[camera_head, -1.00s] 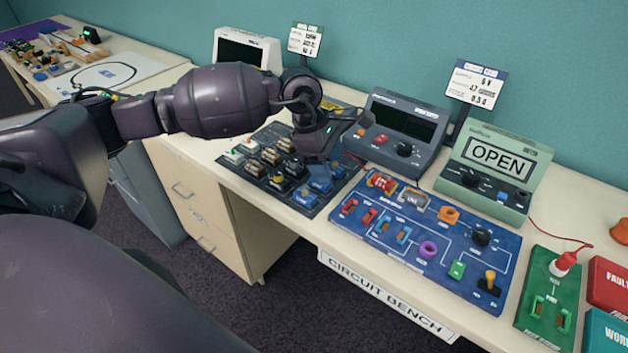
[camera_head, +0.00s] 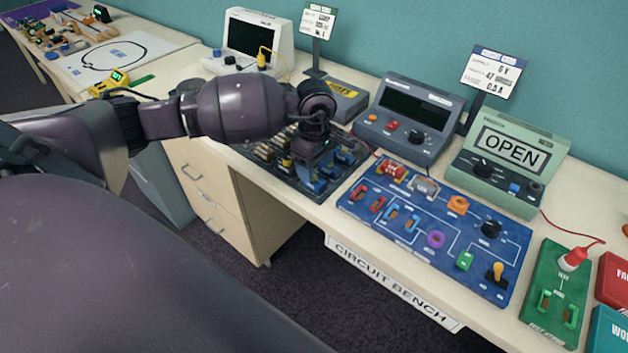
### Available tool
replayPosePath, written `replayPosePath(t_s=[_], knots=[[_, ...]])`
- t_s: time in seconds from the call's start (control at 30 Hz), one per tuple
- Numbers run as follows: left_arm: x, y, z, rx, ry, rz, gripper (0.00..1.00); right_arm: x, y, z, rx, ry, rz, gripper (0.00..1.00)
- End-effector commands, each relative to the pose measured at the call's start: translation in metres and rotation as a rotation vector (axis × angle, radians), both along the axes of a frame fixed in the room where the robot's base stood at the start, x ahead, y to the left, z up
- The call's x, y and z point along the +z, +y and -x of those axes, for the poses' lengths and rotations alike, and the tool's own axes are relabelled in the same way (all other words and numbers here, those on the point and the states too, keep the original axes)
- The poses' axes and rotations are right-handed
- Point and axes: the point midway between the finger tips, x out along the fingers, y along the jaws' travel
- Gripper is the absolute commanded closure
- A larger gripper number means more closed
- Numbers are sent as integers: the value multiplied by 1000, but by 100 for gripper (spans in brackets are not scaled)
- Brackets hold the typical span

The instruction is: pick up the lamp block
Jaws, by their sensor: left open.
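My left gripper (camera_head: 308,172) points down, low over the dark component tray (camera_head: 316,199) on the bench. Its jaws are open, and I see no block held between them. Several small blocks stand in the tray, including tan-topped ones (camera_head: 264,152) at left and blue ones (camera_head: 343,159) at right. My gripper and arm hide the middle and back of the tray. I cannot tell which block is the lamp block, or whether the jaws stand around one. My right gripper is not in view.
The blue circuit board (camera_head: 407,255) lies just right of the tray. Behind stand a dark grey meter (camera_head: 411,115), a green unit reading OPEN (camera_head: 508,160), a white instrument (camera_head: 255,45) and a grey box (camera_head: 344,100). A green board (camera_head: 553,298) is at right.

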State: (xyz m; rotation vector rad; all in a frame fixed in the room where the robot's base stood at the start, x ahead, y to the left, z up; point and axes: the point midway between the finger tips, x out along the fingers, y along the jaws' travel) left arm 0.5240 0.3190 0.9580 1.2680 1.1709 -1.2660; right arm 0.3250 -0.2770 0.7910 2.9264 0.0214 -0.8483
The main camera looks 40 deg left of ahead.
Motion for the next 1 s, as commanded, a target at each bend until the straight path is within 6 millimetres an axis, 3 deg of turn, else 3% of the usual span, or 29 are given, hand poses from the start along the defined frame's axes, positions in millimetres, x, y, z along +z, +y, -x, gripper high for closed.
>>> replayPosePath(t_s=[0.3, 0.63, 1.0], knots=[[-40, -3, 1, 2, 2, 2, 38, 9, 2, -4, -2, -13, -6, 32], [-47, -3, 0, 0, 1, 0, 38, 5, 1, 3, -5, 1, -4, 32], [-46, -3, 0, 1, 1, 1, 92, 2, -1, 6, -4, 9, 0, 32]])
